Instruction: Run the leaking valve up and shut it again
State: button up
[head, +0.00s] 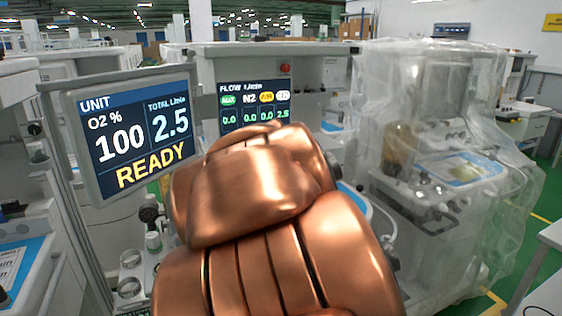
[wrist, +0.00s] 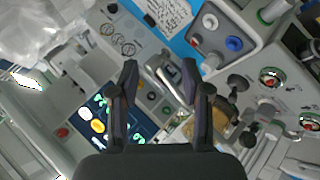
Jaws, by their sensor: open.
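In the wrist view my gripper (wrist: 160,78) is open, its two dark fingers apart with nothing held between them. Beyond the fingertips is a grey cart panel with small round knobs (wrist: 152,96). A flow screen (wrist: 108,112) with coloured labels lies left of the fingers; in the head view it (head: 255,101) reads 0.0, 0.0, 0.0 and 2.5. I cannot tell which valve leaks. In the head view my copper arm hides my gripper and the cart's middle.
A tilted monitor (head: 134,134) at left reads O2 100, total 2.5, READY. A plastic-draped cart (head: 440,170) stands close on the right. Round gauges (wrist: 271,78) and fittings crowd the wrist view's right side. Green floor (head: 545,200) shows at far right.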

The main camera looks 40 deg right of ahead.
jog(key=w+d+r+n+t+h+b, duration=0.3)
jog(key=w+d+r+n, duration=0.25)
jog(key=d, duration=0.35)
jog(key=w+d+r+n+t+h+b, duration=0.35)
jog(key=w+d+r+n, duration=0.2)
jog(key=d, duration=0.35)
jog(key=w+d+f+n+t+y+b, duration=0.1)
jog(key=w+f+n+t+y+b, duration=0.2)
jog(key=w+f+n+y, duration=0.35)
jog(key=w+d+f+n+t+y+b, duration=0.2)
jog(key=w+f+n+t+y+b, duration=0.1)
jog(key=f+n, duration=0.65)
jog(key=shift+g, duration=0.25)
jog(key=shift+r+p+x, duration=0.25)
jog(key=shift+p+x, duration=0.25)
jog(key=shift+x, duration=1.35)
jog(key=shift+r+p+x, duration=0.2)
jog(key=shift+p+x, duration=0.25)
jog(key=shift+x, duration=1.45)
jog(key=c, duration=0.9)
jog(key=shift+w, duration=0.1)
